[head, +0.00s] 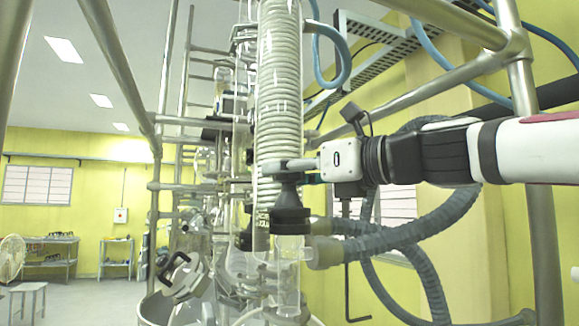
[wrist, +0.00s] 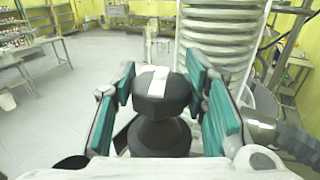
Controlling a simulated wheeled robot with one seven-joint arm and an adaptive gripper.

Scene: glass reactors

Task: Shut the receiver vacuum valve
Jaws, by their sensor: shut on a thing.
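The receiver vacuum valve shows in the wrist view as a black faceted knob (wrist: 160,112) with a white bar mark on top, above a black flared body. The mark runs nearly up and down the picture, tilted slightly. In the head view the black valve body (head: 290,212) stands upright on a clear glass neck, in front of the coiled glass column. My gripper (wrist: 161,98) has its teal-padded fingers on both sides of the knob and is shut on it. In the head view my gripper (head: 290,168) reaches in from the right, and its finger partly hides the knob.
A tall coiled condenser (head: 279,80) stands close behind the valve. Grey ribbed hoses (head: 400,235) loop below my arm at the right. Metal frame poles (head: 541,200) stand around the reactor. Open floor (wrist: 60,100) lies at the left in the wrist view.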

